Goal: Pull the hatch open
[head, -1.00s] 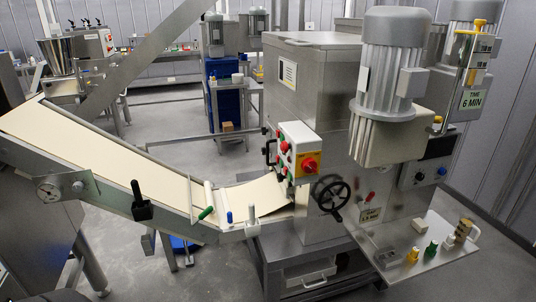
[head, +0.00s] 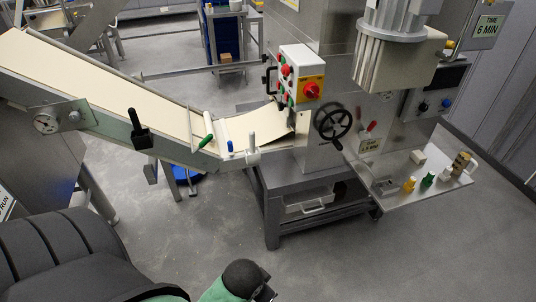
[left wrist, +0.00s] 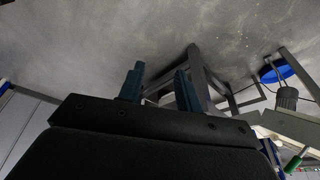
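No panel is plainly marked as the hatch. A black bar handle (head: 270,80) sits on the left side of the steel machine (head: 340,40), beside the control box (head: 300,74) with its red knob. A black handwheel (head: 332,121) is on the front below. My left gripper shows in the left wrist view (left wrist: 158,88); its two teal fingers stand apart with nothing between them, above grey floor and a steel frame. It touches nothing there. Neither gripper can be made out in the head view, where dark and green parts of my arms show at the bottom.
A sloping conveyor (head: 115,95) with a pasta sheet runs into the machine from the left. A steel shelf (head: 400,198) with small coloured pieces juts out at right. The floor in front (head: 350,260) is clear.

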